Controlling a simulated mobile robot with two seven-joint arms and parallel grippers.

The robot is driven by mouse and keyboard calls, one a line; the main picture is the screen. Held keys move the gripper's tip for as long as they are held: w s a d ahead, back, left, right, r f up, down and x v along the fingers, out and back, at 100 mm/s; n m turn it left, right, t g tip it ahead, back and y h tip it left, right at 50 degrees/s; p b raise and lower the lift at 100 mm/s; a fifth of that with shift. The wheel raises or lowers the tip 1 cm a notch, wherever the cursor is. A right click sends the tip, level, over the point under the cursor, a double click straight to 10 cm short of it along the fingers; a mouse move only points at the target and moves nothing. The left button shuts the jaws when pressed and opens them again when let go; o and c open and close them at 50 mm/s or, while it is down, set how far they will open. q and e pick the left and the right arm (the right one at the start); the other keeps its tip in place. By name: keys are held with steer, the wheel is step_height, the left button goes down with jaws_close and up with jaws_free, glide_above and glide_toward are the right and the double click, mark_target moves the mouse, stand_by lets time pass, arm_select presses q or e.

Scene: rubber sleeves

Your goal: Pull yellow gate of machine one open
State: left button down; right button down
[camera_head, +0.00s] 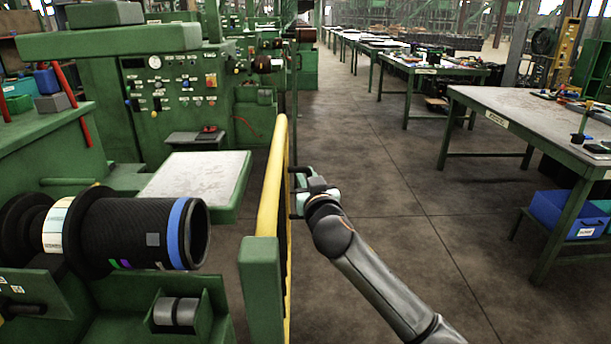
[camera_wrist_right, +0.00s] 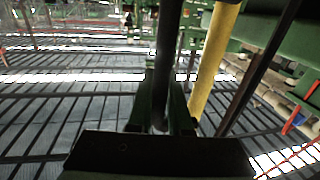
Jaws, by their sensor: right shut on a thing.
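The yellow gate (camera_head: 271,195) stands nearly edge-on beside the green machine (camera_head: 75,165), with a green post (camera_head: 260,290) at its near end. My right gripper (camera_head: 294,190) is at the gate's right side, away from the machine. In the right wrist view, the fingers (camera_wrist_right: 160,122) are shut on a dark upright bar (camera_wrist_right: 168,50), which looks like the gate's handle. A yellow rail (camera_wrist_right: 213,65) of the gate runs just right of that bar. The exact contact in the head view is too small to tell. My left gripper is not in view.
A black roller (camera_head: 135,230) with a blue end band lies on the machine at the left, near a pale flat plate (camera_head: 196,180). The floor (camera_head: 400,230) right of the gate is clear. A workbench (camera_head: 540,120) stands at the right with a blue bin (camera_head: 565,212) below.

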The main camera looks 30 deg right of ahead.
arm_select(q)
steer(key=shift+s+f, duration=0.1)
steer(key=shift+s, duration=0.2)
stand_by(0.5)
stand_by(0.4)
